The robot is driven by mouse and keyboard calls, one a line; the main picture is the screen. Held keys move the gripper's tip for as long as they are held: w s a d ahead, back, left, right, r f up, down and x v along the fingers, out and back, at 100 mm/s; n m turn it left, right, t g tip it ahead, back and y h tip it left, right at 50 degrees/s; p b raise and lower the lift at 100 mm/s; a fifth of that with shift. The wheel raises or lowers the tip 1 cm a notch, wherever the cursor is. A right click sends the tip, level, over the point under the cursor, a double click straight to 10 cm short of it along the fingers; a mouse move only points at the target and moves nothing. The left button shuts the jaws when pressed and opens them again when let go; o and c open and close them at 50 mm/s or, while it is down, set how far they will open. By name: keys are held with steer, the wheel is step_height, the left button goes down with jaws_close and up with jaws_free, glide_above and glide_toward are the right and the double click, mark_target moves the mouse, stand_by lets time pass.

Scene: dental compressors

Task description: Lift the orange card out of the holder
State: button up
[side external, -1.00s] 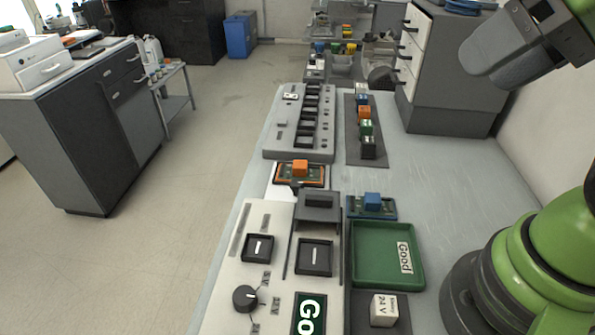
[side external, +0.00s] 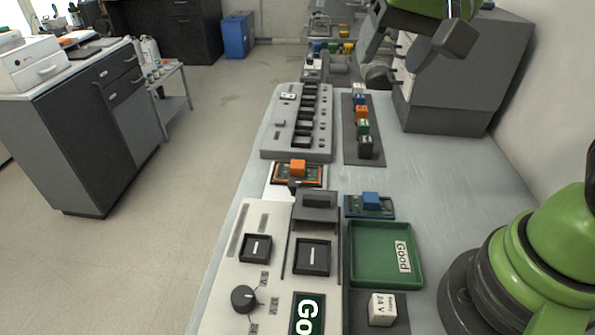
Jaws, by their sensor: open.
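The orange card (side external: 298,173), a flat board with an orange block on top, lies near the middle of the bench. It sits beyond the grey block of the front panel, and I cannot make out clearly how its holder grips it. My gripper (side external: 414,42) is high at the top right, partly cut off by the frame edge. Its two grey fingers are spread with nothing between them. It is well above the bench, up and to the right of the orange card.
A blue card (side external: 370,206) lies to the right of the orange one. A green tray (side external: 418,268) marked "Good" stands in front of it. A slotted grey unit (side external: 273,127) and a strip of coloured blocks (side external: 363,128) lie behind.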

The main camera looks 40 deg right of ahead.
steer(key=w+a+f+m+g+h, duration=0.1)
steer(key=w+a+f+m+h, duration=0.15)
steer(key=w+f, duration=0.75)
glide_toward(297, 163)
steer(key=x, duration=0.3)
steer(key=shift+s+f, duration=0.25)
steer(key=shift+f, duration=0.25)
steer(key=shift+w+x, duration=0.15)
steer(key=shift+x, duration=1.25)
steer(key=shift+w+x, duration=0.1)
steer(key=shift+x, duration=1.3)
steer(key=shift+r, duration=0.15)
steer(key=shift+c, duration=0.4)
steer(key=c, duration=1)
steer(key=shift+r, duration=0.1)
